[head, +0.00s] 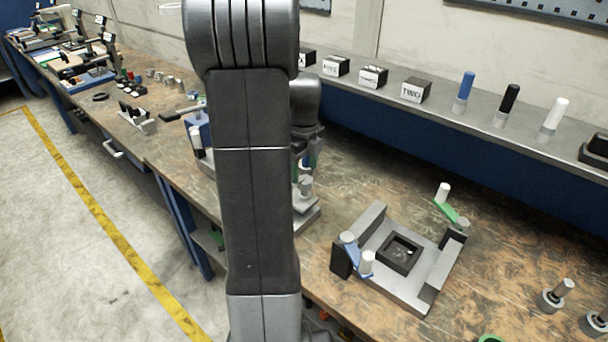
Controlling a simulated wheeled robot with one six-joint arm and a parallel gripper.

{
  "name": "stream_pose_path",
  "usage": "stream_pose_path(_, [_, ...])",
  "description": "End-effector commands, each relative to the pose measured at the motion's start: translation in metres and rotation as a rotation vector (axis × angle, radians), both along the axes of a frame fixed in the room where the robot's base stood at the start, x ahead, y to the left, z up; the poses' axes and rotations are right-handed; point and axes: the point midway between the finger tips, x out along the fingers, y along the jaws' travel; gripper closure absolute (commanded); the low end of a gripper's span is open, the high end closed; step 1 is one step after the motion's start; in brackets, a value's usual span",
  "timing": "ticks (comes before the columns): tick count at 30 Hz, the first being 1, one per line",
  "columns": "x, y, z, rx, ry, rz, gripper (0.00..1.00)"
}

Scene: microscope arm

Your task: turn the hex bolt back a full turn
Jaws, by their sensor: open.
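My gripper (308,158) is partly in view below my dark wrist, just right of my large upright arm link. It is open and points down, with its fingers largely hidden. Directly under it is a grey metal fixture (306,217) with a short round post, partly covered by my arm. I cannot make out the hex bolt for certain; it may be hidden behind my arm or gripper. Whether the gripper touches anything there cannot be told.
A grey frame with a black square tray (401,254) and blue and green levers stands to the right. Metal posts (552,295) stand at the front right. A rear shelf holds labelled black blocks (416,89) and blue, black and white handles. Bare wooden bench (500,245) lies between.

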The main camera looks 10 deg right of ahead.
Motion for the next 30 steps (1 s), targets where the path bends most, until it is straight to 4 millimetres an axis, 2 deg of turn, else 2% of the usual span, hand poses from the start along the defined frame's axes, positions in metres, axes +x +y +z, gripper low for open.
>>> stream_pose_path(3, [0.000,0.000,-0.017,0.001,0.003,0.000,0.42])
stream_pose_path(6, [0.000,0.000,-0.026,0.001,0.002,0.000,0.42])
stream_pose_path(17, [0.000,0.000,-0.032,-0.001,-0.001,0.001,0.42])
stream_pose_path(20, [0.000,0.000,-0.032,0.000,0.000,0.001,0.58])
stream_pose_path(24, [0.000,0.000,-0.032,-0.001,-0.001,0.001,0.85])
stream_pose_path(30, [0.000,0.000,-0.032,-0.001,-0.001,0.007,0.87])
